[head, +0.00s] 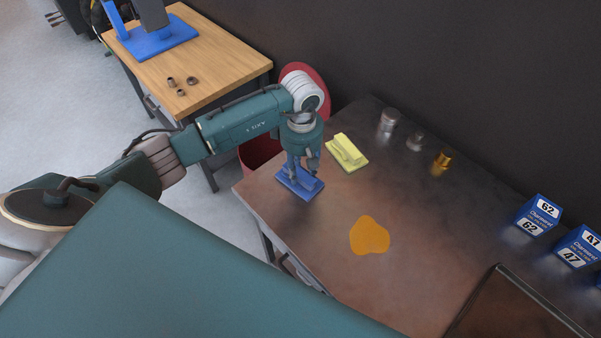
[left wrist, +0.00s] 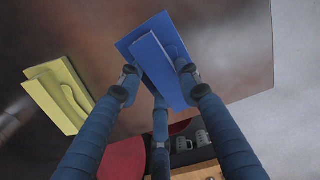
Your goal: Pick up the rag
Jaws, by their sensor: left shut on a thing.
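My left gripper (head: 303,174) points down and is shut on the ridge of this rag. In the left wrist view the blue rag (left wrist: 150,48) lies between the fingers (left wrist: 160,84). I cannot tell whether it still touches the tabletop. A similar yellow rag (head: 346,152) lies just behind it, apart from the gripper; it also shows in the left wrist view (left wrist: 58,95). My right gripper is not in view.
An orange spill (head: 370,236) lies on the table. Metal cylinders (head: 389,117), a brass one (head: 442,160) and blue boxes (head: 538,215) stand along the wall side. A red bin (head: 258,150) is behind the arm. A wooden table (head: 215,70) holds small metal parts.

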